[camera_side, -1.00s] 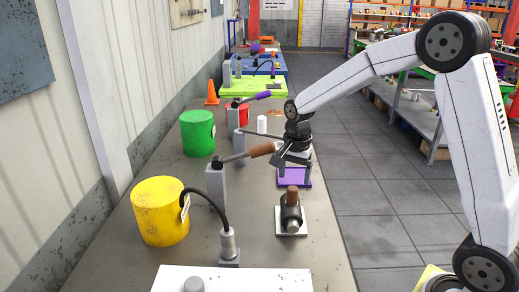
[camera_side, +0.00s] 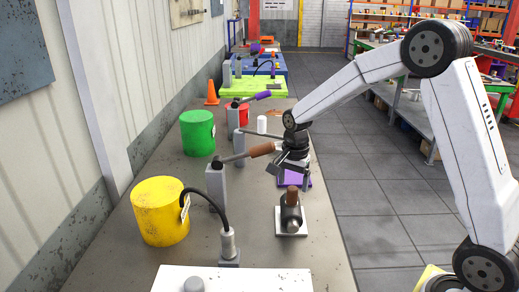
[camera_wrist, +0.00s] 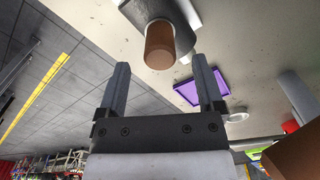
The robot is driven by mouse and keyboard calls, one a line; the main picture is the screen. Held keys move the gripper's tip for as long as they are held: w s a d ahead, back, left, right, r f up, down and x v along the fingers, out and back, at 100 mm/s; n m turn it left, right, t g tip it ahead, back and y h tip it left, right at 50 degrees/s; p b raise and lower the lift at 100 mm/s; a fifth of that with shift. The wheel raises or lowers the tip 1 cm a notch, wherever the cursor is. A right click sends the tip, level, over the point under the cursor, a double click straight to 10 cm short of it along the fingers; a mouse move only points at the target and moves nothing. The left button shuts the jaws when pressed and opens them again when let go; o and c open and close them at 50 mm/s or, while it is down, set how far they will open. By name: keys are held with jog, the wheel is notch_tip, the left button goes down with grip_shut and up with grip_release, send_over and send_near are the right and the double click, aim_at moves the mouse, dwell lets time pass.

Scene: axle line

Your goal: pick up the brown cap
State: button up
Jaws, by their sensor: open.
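The brown cap (camera_side: 292,194) is a short brown cylinder sitting on a dark holder (camera_side: 291,215) on a small white base plate. In the wrist view the brown cap (camera_wrist: 159,45) shows beyond the fingertips, about midway between them. My gripper (camera_side: 293,184) is open and empty, pointing down just above and behind the cap in the side view. In the wrist view the two fingers of my gripper (camera_wrist: 160,72) are spread apart, with nothing between them. I cannot tell the exact gap to the cap.
A purple tray (camera_wrist: 202,86) lies behind the holder. A lever with a brown handle (camera_side: 262,149) on a grey post (camera_side: 216,187) stands left of my gripper. A yellow drum (camera_side: 160,212) and a green drum (camera_side: 197,133) stand further left. Bench is clear right of the holder.

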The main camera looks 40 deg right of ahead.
aim_at(293, 187)
jog(key=shift+d+f, duration=0.15)
jog(key=shift+f, duration=2.2)
jog(key=shift+c, duration=0.2)
grip_shut()
jog(key=shift+r, duration=0.2)
